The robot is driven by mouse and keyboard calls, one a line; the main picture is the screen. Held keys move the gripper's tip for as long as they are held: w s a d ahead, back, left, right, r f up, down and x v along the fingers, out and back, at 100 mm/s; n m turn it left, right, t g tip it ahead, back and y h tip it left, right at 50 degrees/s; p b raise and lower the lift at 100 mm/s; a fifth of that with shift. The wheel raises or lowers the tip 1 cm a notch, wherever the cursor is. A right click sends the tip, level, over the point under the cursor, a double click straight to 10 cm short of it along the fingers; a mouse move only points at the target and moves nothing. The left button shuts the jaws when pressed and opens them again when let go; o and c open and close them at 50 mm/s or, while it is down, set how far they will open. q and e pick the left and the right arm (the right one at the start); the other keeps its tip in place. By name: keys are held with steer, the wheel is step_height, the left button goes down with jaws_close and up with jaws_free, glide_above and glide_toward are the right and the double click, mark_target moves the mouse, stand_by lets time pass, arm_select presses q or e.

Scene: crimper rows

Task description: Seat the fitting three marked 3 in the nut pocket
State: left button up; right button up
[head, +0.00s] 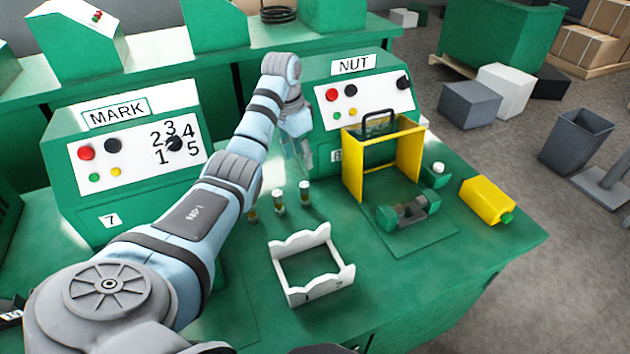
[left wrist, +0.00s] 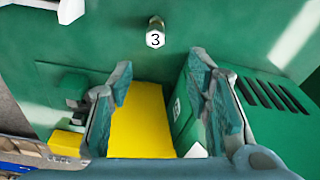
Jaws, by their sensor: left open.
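The fitting marked 3 (left wrist: 155,38) stands in the left wrist view on the green bench, beyond my fingertips and apart from them. In the head view several small fittings with pale tops stand in a row, including a middle one (head: 278,197) and a right one (head: 304,188); their marks are too small to read there. My left gripper (head: 302,156) is open and empty behind the row; its spread fingers show in the left wrist view (left wrist: 162,75). The NUT station (head: 335,105) has a fixture (head: 412,213) before its yellow frame; the pocket inside is unclear. My right gripper is out of view.
A white notched frame (head: 283,285) lies in front of the fittings. The yellow guard frame (head: 352,175) stands right of my gripper. A yellow bottle (head: 487,200) lies near the right edge. The MARK station (head: 75,185) is at left. The bench's front right is clear.

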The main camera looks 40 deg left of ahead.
mark_target(304, 185)
arm_select(q)
steer(key=f+b, duration=0.1)
steer(key=f, duration=0.3)
steer(key=f+b, duration=0.1)
steer(key=f, duration=0.3)
steer(key=f+b, duration=0.1)
steer(key=f, duration=0.3)
steer(key=shift+w+d+f, duration=0.2)
steer(key=shift+w+d, duration=0.05)
steer(key=shift+d, duration=0.15)
steer(key=shift+s+r, duration=0.1)
steer(key=shift+s, duration=0.05)
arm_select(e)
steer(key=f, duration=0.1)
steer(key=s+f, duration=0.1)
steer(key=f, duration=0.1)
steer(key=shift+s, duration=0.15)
arm_select(q)
steer(key=shift+c, duration=0.7)
jaws_close()
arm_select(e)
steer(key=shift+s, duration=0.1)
